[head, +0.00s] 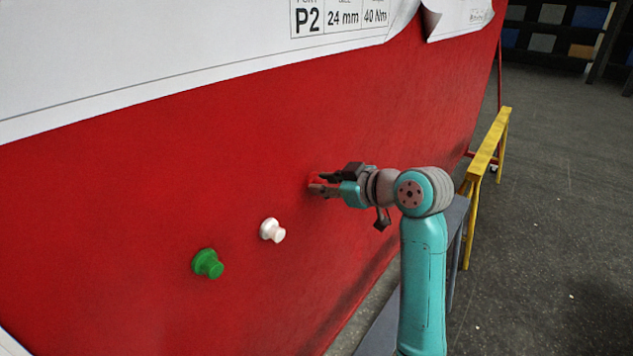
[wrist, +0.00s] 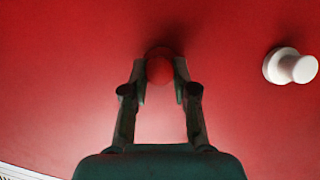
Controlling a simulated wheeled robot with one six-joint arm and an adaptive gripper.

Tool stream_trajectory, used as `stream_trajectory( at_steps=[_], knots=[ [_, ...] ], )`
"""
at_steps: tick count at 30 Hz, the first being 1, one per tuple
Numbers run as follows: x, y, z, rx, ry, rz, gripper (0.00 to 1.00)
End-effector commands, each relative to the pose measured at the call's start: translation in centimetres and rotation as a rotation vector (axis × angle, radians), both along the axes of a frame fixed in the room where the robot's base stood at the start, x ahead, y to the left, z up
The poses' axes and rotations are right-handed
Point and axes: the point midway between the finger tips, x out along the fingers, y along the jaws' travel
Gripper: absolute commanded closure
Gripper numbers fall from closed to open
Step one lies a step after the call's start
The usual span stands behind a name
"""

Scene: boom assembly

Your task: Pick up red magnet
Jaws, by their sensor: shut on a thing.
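The red magnet (wrist: 159,67) sits at the red panel surface, between the two fingertips in the wrist view. My gripper (wrist: 160,82) is shut on it, with one finger on each side. In the head view my gripper (head: 321,184) reaches the red panel from the right, and only a little of the red magnet (head: 314,182) shows between the fingers. Red on red makes its outline hard to see, and I cannot tell whether it touches the panel.
A white magnet (head: 272,230) and a green magnet (head: 208,263) are on the red panel (head: 150,190) to the left of my gripper. White paper sheets (head: 200,40) cover the panel's upper part. A yellow barrier (head: 487,150) stands to the right on the grey floor.

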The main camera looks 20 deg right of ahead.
Motion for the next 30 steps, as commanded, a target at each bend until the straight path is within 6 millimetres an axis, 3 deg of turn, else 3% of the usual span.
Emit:
stream_trajectory(
  at_steps=[13,27,30],
  knots=[
    [-0.3,-0.3,0.8,0.0,-0.001,-0.001,1.0],
    [-0.3,-0.2,7.3,-0.001,-0.004,0.001,1.0],
    [-1.9,-1.6,7.0,0.0,0.0,-0.003,1.0]
  ],
)
